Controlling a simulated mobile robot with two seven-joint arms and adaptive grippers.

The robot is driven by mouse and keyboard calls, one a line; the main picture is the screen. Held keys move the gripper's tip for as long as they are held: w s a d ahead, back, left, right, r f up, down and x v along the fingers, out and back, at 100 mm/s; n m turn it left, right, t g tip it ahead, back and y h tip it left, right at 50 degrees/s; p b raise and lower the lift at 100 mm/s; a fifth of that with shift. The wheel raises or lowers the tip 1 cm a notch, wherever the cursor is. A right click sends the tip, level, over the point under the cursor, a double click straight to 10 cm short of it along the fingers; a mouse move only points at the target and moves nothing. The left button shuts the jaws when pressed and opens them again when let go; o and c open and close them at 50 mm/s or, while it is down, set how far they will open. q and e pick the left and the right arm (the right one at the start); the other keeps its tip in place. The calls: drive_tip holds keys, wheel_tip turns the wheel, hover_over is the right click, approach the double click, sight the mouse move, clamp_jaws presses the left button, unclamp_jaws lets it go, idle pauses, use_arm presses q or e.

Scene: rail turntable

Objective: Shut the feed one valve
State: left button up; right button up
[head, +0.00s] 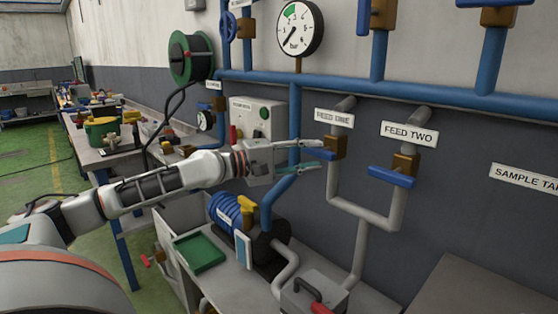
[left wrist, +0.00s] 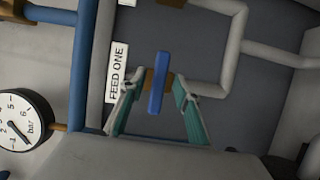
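The feed one valve has a brass body (head: 337,146) on a grey pipe below the FEED ONE sign (head: 334,118). In the left wrist view its blue handle (left wrist: 158,83) stands between my fingers and appears to lie crosswise to the pipe. In the head view the handle is partly hidden by my fingers. My left gripper (head: 318,160) is open at the valve, with one teal-tipped finger on each side of the handle; it also shows in the left wrist view (left wrist: 157,105). Gaps show between both fingers and the handle. My right gripper is not in view.
The feed two valve (head: 392,177), with a blue handle, is just right of feed one. A blue pipe (head: 430,92) with a gauge (head: 300,28) runs above. A blue pump (head: 228,212) and green tray (head: 200,252) are below on the bench.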

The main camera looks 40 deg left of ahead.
use_arm(q)
drive_tip(key=v, duration=0.8)
drive_tip(key=shift+s, duration=0.4)
drive_tip(key=shift+s+a+f, duration=0.1)
drive_tip(key=shift+a, duration=0.1)
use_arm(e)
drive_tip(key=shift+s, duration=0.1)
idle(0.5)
